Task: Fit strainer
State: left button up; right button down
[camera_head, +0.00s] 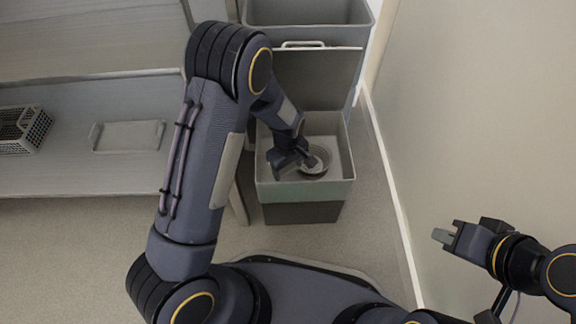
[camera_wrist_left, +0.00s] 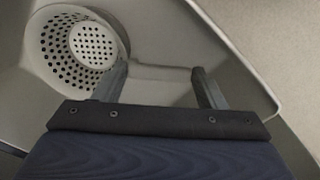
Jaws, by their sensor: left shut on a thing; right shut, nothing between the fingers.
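The strainer, a light grey cup full of round holes with a paler perforated disc in it, shows in the left wrist view (camera_wrist_left: 58,47). In the head view the round strainer (camera_head: 318,171) sits inside a pale open-topped bin (camera_head: 339,185). My left gripper (camera_head: 297,160) reaches down into this bin at the strainer's left side. In the left wrist view its fingers (camera_wrist_left: 163,84) stand apart, beside the strainer's rim, closed on a part of it; the exact contact is unclear. My right gripper (camera_head: 440,237) is shut and empty, away at the right.
A taller grey bin (camera_head: 309,36) with a white handle stands behind. A shelf at the left holds a perforated basket (camera_head: 38,130) and a flat tray (camera_head: 128,148). A bare wall (camera_head: 475,110) closes off the right side. Open floor lies in front of the bin.

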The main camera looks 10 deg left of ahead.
pick_arm(q)
jog(key=shift+f, duration=0.1)
dwell(0.4)
jog(key=o, duration=1.5)
notch_tip(320, 180, up, 7)
jog(key=p, duration=0.6)
